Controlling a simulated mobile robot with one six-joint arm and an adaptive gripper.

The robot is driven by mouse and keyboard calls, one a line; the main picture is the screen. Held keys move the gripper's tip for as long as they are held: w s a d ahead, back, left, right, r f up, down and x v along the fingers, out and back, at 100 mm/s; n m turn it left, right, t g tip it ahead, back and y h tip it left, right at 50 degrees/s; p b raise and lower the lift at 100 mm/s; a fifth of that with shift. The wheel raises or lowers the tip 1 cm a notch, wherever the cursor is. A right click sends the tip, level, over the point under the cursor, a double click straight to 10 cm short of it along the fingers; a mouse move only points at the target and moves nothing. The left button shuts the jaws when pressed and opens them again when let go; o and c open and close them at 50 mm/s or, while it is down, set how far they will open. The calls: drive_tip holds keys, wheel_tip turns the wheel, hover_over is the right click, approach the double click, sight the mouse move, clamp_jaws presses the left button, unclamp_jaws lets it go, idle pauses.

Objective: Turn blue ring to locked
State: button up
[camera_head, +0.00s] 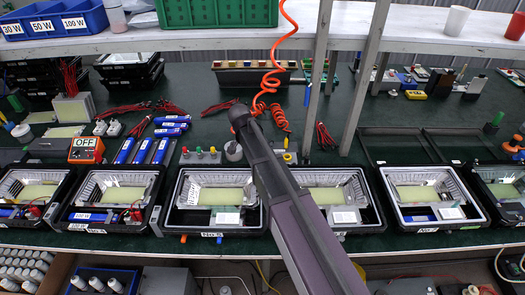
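I cannot make out a blue ring with certainty. My arm reaches up from the bottom right across the middle of the bench and ends in a dark rounded joint. My gripper's fingers do not show. The arm hides part of the bench and of the housings behind it.
Open floodlight housings (190,222) stand in a row along the green bench's front edge. A coiled orange hose (269,82) hangs at the centre. A white shelf (400,38) crosses above on grey posts.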

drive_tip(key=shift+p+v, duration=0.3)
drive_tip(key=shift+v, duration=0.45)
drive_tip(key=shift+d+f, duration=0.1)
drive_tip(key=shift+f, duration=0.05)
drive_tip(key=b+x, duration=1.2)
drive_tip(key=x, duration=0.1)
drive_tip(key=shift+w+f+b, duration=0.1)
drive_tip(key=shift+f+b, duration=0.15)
drive_tip(key=shift+b, duration=0.15)
idle(0.5)
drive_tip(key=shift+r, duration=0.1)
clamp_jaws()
